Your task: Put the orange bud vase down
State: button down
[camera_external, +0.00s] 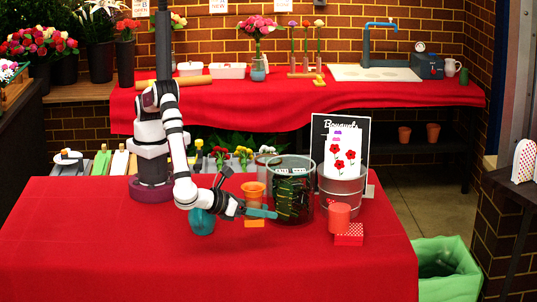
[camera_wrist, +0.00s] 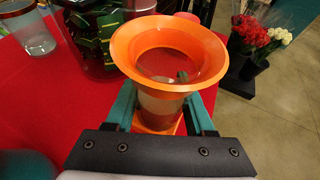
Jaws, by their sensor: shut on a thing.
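The orange bud vase (camera_wrist: 170,85) stands between the teal fingers of my gripper (camera_wrist: 160,115) in the wrist view, with its flared rim toward the camera. My gripper is shut on its body. In the external view the vase (camera_external: 254,189) is upright, its rim above my gripper (camera_external: 260,211). An orange piece (camera_external: 254,223) shows just below the fingers; I cannot tell if it is the vase's foot or a separate base. Whether the vase's bottom touches the red tablecloth (camera_external: 130,250) is hidden.
A glass cylinder with dark green contents (camera_external: 293,190) stands close right of the vase. Beyond it are a metal bucket (camera_external: 343,188), an orange-red cup (camera_external: 339,217) and a red dotted box (camera_external: 349,235). A teal vase (camera_external: 201,222) stands left. The front cloth is clear.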

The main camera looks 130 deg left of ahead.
send_over(286, 244)
jog(key=f, duration=0.3)
jog(key=shift+s+d+f, duration=0.2)
jog(key=shift+f, duration=0.15)
jog(key=shift+w+a+f, duration=0.1)
jog(key=shift+f, duration=1)
jog(key=shift+w+a+f, duration=0.1)
jog(key=shift+f, duration=0.95)
jog(key=shift+c, duration=1.3)
grip_release()
jog(key=shift+f, duration=0.15)
